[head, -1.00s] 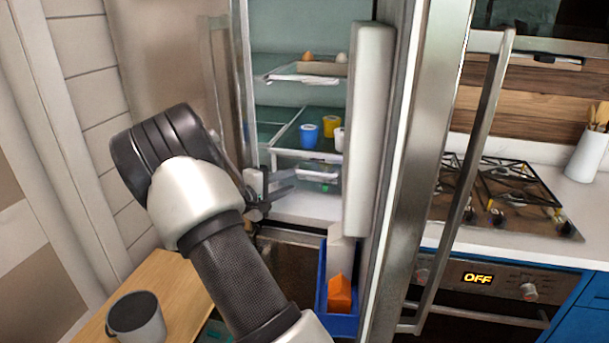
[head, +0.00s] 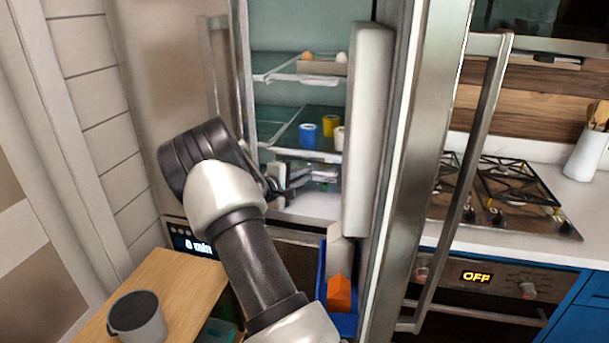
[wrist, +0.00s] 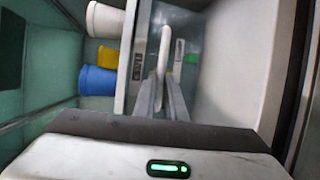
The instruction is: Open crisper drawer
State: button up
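The crisper drawer (head: 325,173) is a small clear bin low in the open fridge, under the lower shelf. Green and whitish contents show through it in the head view. In the wrist view, a pale bar (wrist: 165,44), apparently its handle, runs along the clear front. My gripper (head: 306,178) is inside the fridge just in front of the drawer, fingers apart. In the wrist view my gripper (wrist: 162,80) has the near end of the bar between its fingertips; I cannot tell whether they touch it. My arm hides part of the fridge's lower left.
Blue (head: 308,133) and yellow (head: 331,125) cups stand on the glass shelf above the drawer. A wooden surface (head: 172,290) with a grey pot (head: 137,318) lies at lower left.

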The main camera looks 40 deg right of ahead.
grip_shut()
jog(key=shift+s+a+f, duration=0.1)
jog(key=shift+s+a, duration=0.05)
jog(key=shift+a, duration=0.05)
jog(key=s+a+b, duration=0.7)
jog(key=s+a, duration=0.5)
jog(key=a, duration=0.2)
jog(key=o, duration=0.6)
grip_release()
jog(key=shift+o, duration=0.2)
jog(key=v, duration=1.7)
jog(key=shift+a+p, duration=0.25)
jog(key=shift+p, duration=0.1)
